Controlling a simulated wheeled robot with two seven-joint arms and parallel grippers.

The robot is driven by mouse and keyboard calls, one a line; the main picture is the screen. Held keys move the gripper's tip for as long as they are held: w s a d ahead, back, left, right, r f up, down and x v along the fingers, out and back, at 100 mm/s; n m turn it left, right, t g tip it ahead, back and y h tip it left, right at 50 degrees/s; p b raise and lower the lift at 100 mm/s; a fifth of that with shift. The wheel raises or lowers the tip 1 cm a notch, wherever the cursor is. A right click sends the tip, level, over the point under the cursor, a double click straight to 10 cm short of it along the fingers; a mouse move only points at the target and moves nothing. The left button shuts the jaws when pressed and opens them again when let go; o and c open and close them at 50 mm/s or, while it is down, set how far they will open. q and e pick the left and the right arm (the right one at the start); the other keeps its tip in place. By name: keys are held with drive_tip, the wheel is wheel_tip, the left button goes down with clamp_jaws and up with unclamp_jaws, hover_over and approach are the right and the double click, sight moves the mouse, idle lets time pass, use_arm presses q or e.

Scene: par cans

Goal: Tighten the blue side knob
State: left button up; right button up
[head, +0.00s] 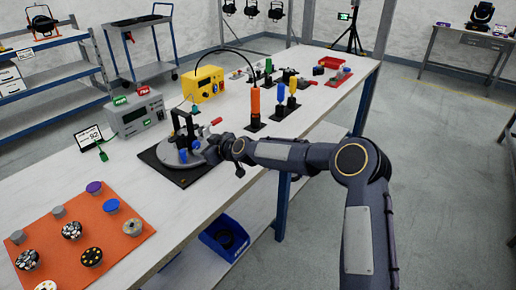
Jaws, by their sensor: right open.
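A grey round lamp fixture with a black upright bracket (178,128) stands on a black mat (180,179) on the workbench, left of the picture's middle. A small blue knob (183,156) shows low on the side of the fixture. A red handle (216,121) sticks out at its upper right. My right gripper (211,151) is at the right side of the fixture, close to it and to the right of the blue knob. It is open, though its fingers are small and dark here. I cannot tell whether it touches the fixture. My left gripper is out of view.
An orange mat (72,222) with several round knobs lies at the near left. A grey meter box (138,113) and a yellow power supply (204,85) stand behind the fixture. Upright orange (255,103) and blue-handled tools stand to the right.

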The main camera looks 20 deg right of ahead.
drive_tip(key=s+d+r+m+g+h+p, duration=0.1)
drive_tip(key=s+d+r, duration=0.2)
drive_tip(key=s, duration=0.5)
drive_tip(key=s+d+r+m+g+p, duration=0.1)
drive_tip(key=s+d+r, duration=0.3)
drive_tip(key=s, duration=0.4)
drive_tip(key=s+d+r+g+h+p, duration=0.1)
drive_tip(key=s+d+r+p, duration=0.1)
drive_tip(key=s+r, duration=0.4)
drive_tip(key=shift+s+d+m+h+p, duration=0.35)
drive_tip(key=shift+s+d, duration=0.35)
drive_tip(key=shift+s, duration=0.75)
drive_tip(key=shift+r, duration=0.1)
